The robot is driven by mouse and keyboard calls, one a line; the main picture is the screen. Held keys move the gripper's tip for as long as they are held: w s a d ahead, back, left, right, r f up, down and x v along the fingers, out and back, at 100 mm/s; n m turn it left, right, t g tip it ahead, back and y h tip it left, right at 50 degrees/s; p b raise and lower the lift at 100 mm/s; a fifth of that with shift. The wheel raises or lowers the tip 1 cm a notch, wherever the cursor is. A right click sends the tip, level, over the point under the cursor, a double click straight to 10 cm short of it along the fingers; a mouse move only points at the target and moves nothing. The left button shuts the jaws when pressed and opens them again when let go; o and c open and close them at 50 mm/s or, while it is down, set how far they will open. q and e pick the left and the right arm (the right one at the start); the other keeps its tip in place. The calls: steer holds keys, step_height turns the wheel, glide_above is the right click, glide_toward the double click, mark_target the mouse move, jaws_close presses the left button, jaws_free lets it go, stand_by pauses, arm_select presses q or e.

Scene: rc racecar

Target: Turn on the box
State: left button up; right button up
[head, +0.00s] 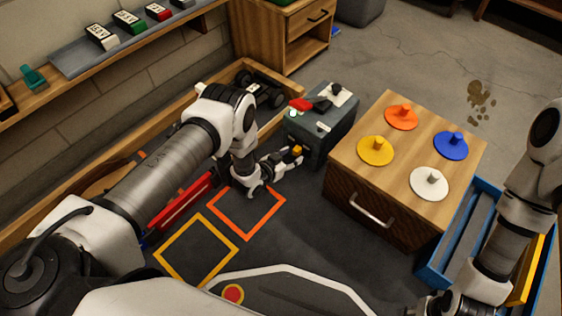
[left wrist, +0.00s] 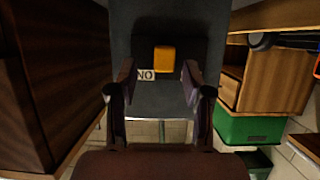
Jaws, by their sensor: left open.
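The dark grey box (head: 325,128) stands on the dark floor mat in the middle of the head view, left of the wooden cabinet. An orange-yellow switch (head: 297,150) sticks out of its near face. My left gripper (head: 278,171) is open and empty in front of that face. In the left wrist view, the box (left wrist: 145,25) fills the upper middle. The switch (left wrist: 164,59) shows between my open left fingers (left wrist: 160,76), beside a white label with letters. Contact cannot be told. My right gripper (head: 440,303) is partly visible at the bottom right; its jaws are unclear.
The wooden cabinet (head: 348,180) carries several coloured knobbed discs and stands close to the box's right. A blue crate (head: 437,268) is right of it. A wooden barrier (head: 272,75) and a dark wheeled car (head: 262,90) lie behind. Orange and yellow squares mark the mat.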

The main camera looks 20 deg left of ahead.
arm_select(q)
steer(key=v, duration=0.9)
steer(key=shift+s, duration=0.1)
